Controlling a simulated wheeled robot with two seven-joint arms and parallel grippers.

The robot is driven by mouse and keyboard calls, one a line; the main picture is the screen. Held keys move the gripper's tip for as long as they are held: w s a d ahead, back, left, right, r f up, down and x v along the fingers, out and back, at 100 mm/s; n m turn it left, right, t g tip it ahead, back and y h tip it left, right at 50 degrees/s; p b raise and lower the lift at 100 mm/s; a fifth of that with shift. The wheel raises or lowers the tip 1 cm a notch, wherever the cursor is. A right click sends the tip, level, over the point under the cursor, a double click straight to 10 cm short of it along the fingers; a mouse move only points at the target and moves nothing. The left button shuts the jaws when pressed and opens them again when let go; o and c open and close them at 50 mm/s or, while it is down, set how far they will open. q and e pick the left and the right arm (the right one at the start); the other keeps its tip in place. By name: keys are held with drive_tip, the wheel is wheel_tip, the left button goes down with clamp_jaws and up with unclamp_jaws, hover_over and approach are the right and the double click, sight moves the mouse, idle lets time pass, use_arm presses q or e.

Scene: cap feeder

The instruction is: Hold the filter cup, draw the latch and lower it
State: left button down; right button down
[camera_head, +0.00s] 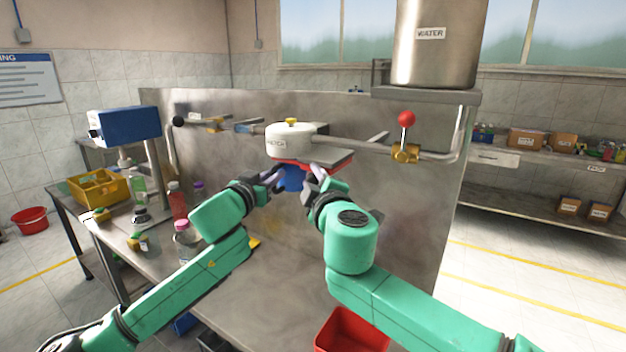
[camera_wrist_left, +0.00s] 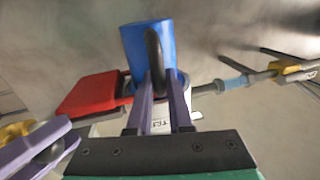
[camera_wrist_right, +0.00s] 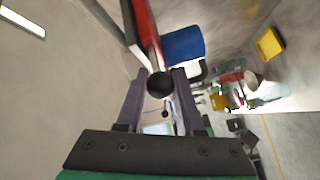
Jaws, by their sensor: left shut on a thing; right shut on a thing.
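The white filter housing (camera_head: 287,138) with a yellow knob on top sits on the pipe in front of the steel panel. The blue filter cup (camera_head: 291,180) hangs directly beneath it, upright. My left gripper (camera_wrist_left: 160,85) is shut on the cup's dark loop handle (camera_wrist_left: 153,45). A red latch plate (camera_wrist_left: 88,97) lies between housing and cup and sticks out to the side. My right gripper (camera_wrist_right: 159,80) is shut on a black ball knob (camera_wrist_right: 160,85), close beside the red plate. In the head view the fingers partly hide the cup, and the knob is hidden.
A red-knobbed valve (camera_head: 406,120) is on the pipe to the right, under the water tank (camera_head: 435,45). A red bin (camera_head: 350,330) stands low in front. Bottles and a yellow crate (camera_head: 98,188) are on the left bench. Space below the cup looks clear.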

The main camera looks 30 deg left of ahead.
drive_tip(key=shift+f, duration=0.15)
idle(0.4)
drive_tip(key=d, duration=0.7)
drive_tip(key=shift+w+d+f, duration=0.15)
drive_tip(key=shift+d, duration=0.2)
drive_tip(key=c, duration=0.9)
unclamp_jaws()
drive_tip(key=o, duration=0.4)
drive_tip(key=shift+c, duration=0.2)
drive_tip(key=shift+d, duration=0.2)
drive_tip(key=shift+r, duration=0.2)
